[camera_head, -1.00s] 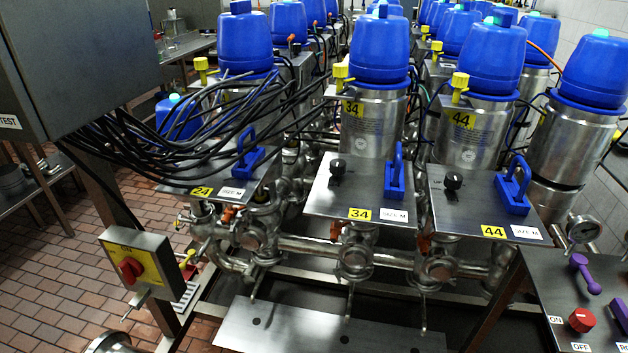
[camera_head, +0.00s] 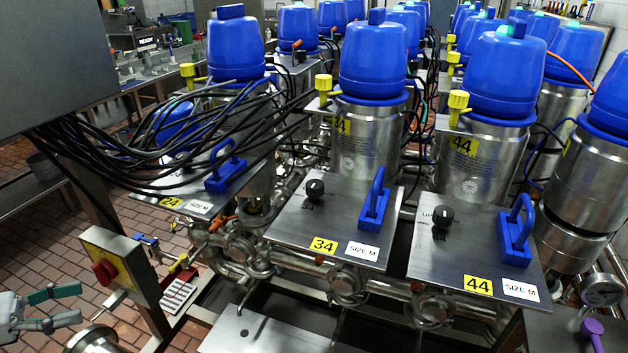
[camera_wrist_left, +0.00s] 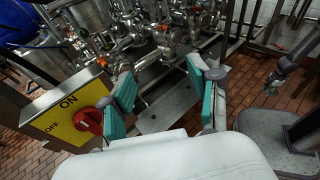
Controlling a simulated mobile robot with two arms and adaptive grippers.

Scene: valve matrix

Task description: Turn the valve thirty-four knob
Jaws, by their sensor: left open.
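The valve thirty-four knob (camera_head: 314,188) is a small black knob on the steel plate with the yellow 34 label (camera_head: 323,245), in the middle of the head view. A blue handle (camera_head: 374,203) stands on the same plate to its right. My left gripper (camera_head: 77,305) shows at the lower left edge of the head view, far from the knob and low. Its teal-padded fingers are open and empty in the left wrist view (camera_wrist_left: 163,95). The knob cannot be made out in the wrist view. My right gripper is not in the head view.
A yellow box with a red switch (camera_head: 104,271) stands close to my left gripper and also shows in the wrist view (camera_wrist_left: 72,118). Black cables (camera_head: 150,160) hang left of plate 34. A similar black knob (camera_head: 443,216) sits on plate 44. Pipes run below the plates.

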